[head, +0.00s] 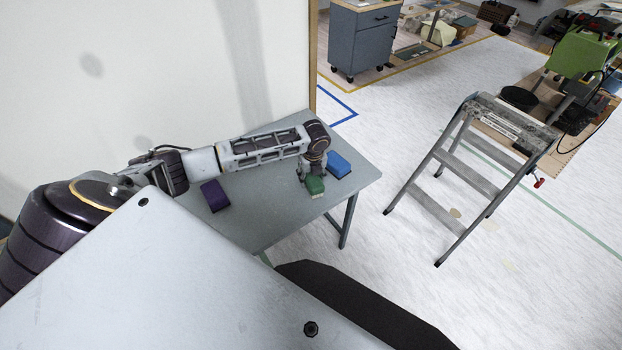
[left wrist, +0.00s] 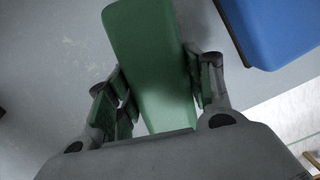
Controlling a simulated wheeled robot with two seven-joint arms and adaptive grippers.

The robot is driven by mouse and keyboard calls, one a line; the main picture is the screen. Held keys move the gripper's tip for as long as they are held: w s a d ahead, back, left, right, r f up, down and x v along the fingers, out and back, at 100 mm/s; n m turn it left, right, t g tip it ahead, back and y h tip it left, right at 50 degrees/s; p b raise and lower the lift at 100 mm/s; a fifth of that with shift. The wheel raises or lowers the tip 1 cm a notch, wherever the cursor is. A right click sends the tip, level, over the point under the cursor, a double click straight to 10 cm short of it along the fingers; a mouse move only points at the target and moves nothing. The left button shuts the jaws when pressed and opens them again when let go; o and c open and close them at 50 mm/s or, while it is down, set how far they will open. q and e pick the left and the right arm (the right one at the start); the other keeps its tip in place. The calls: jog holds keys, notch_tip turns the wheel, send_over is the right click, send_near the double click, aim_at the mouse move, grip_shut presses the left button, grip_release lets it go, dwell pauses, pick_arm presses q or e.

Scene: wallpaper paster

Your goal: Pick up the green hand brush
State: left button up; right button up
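The green hand brush (head: 316,186) is near the right end of the grey-blue table, with a pale strip along its lower edge. My left gripper (head: 313,172) is directly over it, pointing down. In the left wrist view the brush (left wrist: 152,65) runs between the two fingers of my left gripper (left wrist: 160,85). I cannot tell whether the brush is clear of the tabletop. My right gripper is not in view.
A blue brush (head: 339,165) lies close beside the green one, and also shows in the left wrist view (left wrist: 275,28). A purple brush (head: 214,195) lies further left on the table (head: 262,222). A white wall panel (head: 160,70) stands behind. A stepladder (head: 470,170) stands to the right.

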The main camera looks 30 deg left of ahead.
pick_arm(q)
jog(key=c, duration=0.5)
jog(key=shift+r, duration=0.1)
jog(key=shift+r, duration=4.9)
jog(key=o, duration=0.6)
jog(key=c, duration=0.5)
